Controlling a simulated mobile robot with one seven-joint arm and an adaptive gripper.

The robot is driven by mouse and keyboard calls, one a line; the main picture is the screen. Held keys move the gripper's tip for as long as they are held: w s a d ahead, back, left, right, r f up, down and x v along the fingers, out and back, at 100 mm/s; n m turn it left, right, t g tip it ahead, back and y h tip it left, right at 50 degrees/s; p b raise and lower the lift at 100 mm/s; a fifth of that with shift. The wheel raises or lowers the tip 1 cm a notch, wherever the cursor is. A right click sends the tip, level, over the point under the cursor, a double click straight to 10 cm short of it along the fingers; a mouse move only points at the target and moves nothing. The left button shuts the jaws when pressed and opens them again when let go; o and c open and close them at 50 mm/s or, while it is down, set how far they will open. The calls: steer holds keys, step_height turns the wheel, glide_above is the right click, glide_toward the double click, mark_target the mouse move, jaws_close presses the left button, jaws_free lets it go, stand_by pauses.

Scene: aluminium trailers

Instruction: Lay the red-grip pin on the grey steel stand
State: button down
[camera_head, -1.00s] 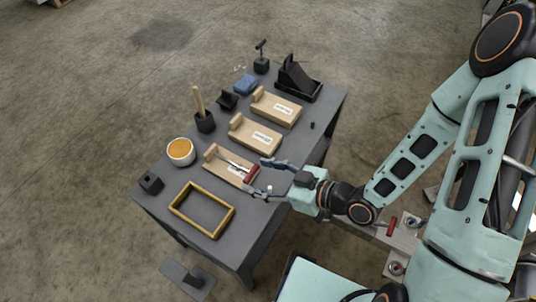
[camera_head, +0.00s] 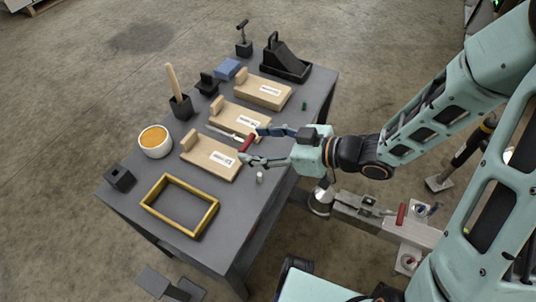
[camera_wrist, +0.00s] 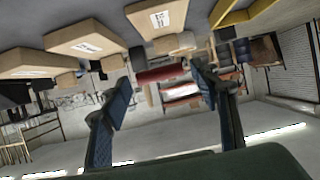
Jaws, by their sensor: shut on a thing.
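The red-grip pin has a red handle (camera_head: 246,143) and a thin metal shaft (camera_head: 224,132) pointing left. My gripper (camera_head: 250,146) is shut on the red handle, one blue-padded finger on each side. The pin appears raised above the wooden blocks, its shaft crossing in front of the gap between the nearest two. In the wrist view the red handle (camera_wrist: 160,74) sits between the fingertips (camera_wrist: 163,77). A low grey plate (camera_head: 160,282) with a dark upright shows below the table at the lower left; I cannot tell if it is the steel stand.
The dark grey table (camera_head: 215,245) carries several labelled wooden blocks (camera_head: 208,160), a yellow frame (camera_head: 180,228), a white-and-orange bowl (camera_head: 155,141), a black wedge (camera_head: 287,60) and a small white piece (camera_head: 259,178). A trailer coupling with another red grip (camera_head: 401,214) stands right of the table.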

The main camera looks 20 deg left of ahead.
steer(key=b, duration=0.3)
glide_above(269, 153)
steer(key=f, duration=0.6)
steer(key=shift+s+a+f, duration=0.15)
steer(key=shift+s+f, duration=0.05)
steer(key=shift+f, duration=0.05)
step_height(269, 153, down, 3)
steer(key=shift+w+f+b, duration=0.15)
steer(key=shift+f+b, duration=0.05)
steer(key=shift+b, duration=0.6)
steer(key=shift+r, duration=0.1)
steer(key=c, duration=0.7)
jaws_free()
steer(key=shift+c, duration=0.2)
steer(key=shift+r, duration=0.15)
steer(key=p+v, duration=0.4)
steer(key=v, duration=0.8)
steer(key=shift+p, duration=0.35)
